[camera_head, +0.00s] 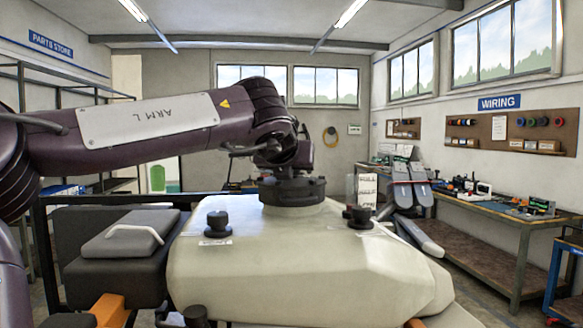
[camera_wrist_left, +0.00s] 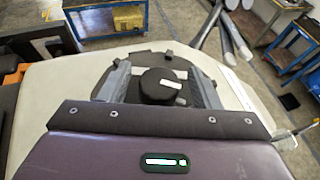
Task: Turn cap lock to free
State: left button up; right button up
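The drone's pale tank body (camera_head: 290,265) fills the centre front of the head view. A round dark cap (camera_head: 292,190) sits on top of it, below my left wrist. In the left wrist view a round black knob top (camera_wrist_left: 160,84) with a small white label shows between the grey fingers of my left gripper (camera_wrist_left: 160,80). The fingers stand apart, one on each side of it, with visible gaps. Contact cannot be made out. My own arm hides the left fingers in the head view. My right gripper is in neither view.
Two smaller black knobs, left (camera_head: 217,222) and right (camera_head: 360,216), stand on the body beside labels. Folded grey drone arms (camera_head: 420,238) lie at its right. A wiring bench (camera_head: 500,215) runs along the right wall. A dark block with a handle (camera_head: 125,238) is at left.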

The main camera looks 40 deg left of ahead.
pick_arm(q)
jog(key=shift+s+d+r+b, duration=0.1)
jog(key=shift+s+d+b, duration=0.2)
jog(key=shift+s, duration=0.1)
jog(key=b+v, duration=0.1)
jog(key=v, duration=0.6)
jog(key=shift+r+b, duration=0.1)
jog(key=shift+b, duration=0.25)
jog(key=shift+w+a, duration=0.1)
